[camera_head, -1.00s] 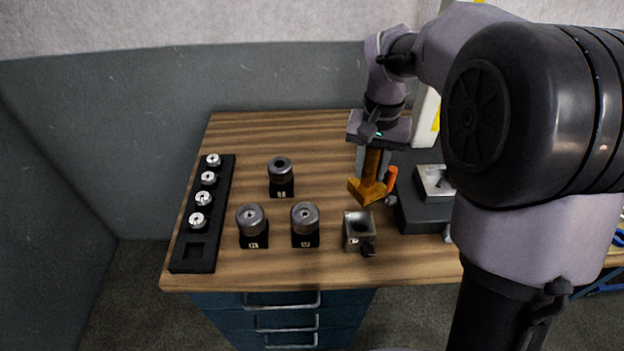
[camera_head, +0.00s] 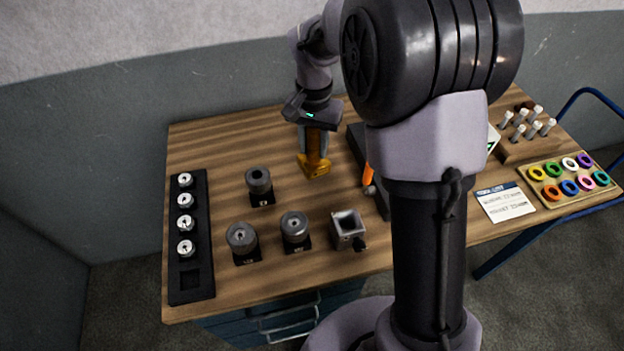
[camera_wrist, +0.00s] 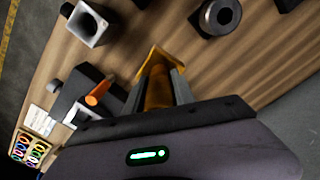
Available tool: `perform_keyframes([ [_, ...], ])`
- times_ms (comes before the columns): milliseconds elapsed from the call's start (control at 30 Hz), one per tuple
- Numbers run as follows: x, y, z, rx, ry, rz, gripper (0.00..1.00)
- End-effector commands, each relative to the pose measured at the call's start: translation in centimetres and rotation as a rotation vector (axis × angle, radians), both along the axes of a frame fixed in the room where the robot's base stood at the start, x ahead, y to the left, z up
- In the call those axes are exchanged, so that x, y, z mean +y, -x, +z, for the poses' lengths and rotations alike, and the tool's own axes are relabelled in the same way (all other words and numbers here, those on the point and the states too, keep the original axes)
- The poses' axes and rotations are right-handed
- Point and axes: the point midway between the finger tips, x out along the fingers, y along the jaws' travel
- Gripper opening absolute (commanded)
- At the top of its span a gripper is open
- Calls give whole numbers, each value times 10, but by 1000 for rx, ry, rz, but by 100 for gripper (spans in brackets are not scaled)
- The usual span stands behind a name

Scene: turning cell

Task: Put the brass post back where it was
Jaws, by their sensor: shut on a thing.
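The brass post (camera_head: 314,166), golden with a wide angular foot, is between the fingers of my gripper (camera_head: 313,145) in the head view. My gripper is shut on its shaft. In the wrist view, the post (camera_wrist: 157,88) lies between the two grey fingers (camera_wrist: 160,95), its foot pointing away from the palm. The post looks upright over the wooden table (camera_head: 225,142), right of the rear round black-based holder (camera_head: 259,181). I cannot tell whether its foot touches the table.
A square grey socket block (camera_head: 347,227) and two round holders (camera_head: 242,238) (camera_head: 295,228) stand in front. A black rack (camera_head: 190,282) with several metal pieces is at left. An orange-handled tool (camera_head: 368,176) is close at right. The table's back left is clear.

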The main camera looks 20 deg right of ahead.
Motion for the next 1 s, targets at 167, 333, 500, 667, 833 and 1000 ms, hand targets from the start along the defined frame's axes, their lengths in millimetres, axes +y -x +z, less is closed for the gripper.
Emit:
perform_keyframes([
  [167, 0, -6, 10, 0, -1, -134, 0],
  [333, 0, -8, -5, 0, -2, -204, 0],
  [500, 0, -8, -41, -1, -2, -210, 0],
  [667, 0, -8, -54, -2, -2, -209, 0],
  [833, 0, -8, -83, 1, -1, -208, 0],
  [1000, 0, -8, -100, -3, -2, -209, 0],
])
